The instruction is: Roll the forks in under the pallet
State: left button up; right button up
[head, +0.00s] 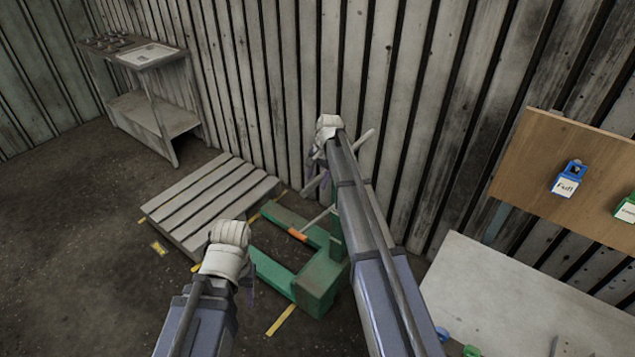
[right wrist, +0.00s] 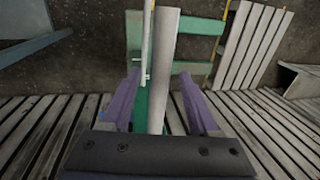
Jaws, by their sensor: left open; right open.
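The slatted grey pallet (head: 205,197) lies on the floor left of centre; it also shows in the right wrist view (right wrist: 252,45). The green pallet jack (head: 320,283) stands to its right, its two forks (head: 275,270) pointing at the pallet. The fork tips are close to the pallet's near edge; the left wrist hides part of this. The jack's grey handle bar (right wrist: 164,60) runs between the spread purple fingers of my right gripper (right wrist: 158,105), which is open; whether they touch it is unclear. My left gripper (head: 250,287) is open and empty, low beside the near fork, mostly hidden by its wrist.
Yellow floor marks (head: 159,248) lie around the pallet. A plank wall (head: 290,90) stands close behind pallet and jack. A workbench with a sink tray (head: 148,56) is back left. A pale table (head: 510,300) and a wooden board (head: 535,165) with labelled blocks are at right. Floor at left is clear.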

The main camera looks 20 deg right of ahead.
jog(key=shift+c, duration=0.3)
grip_shut()
dwell(1.1)
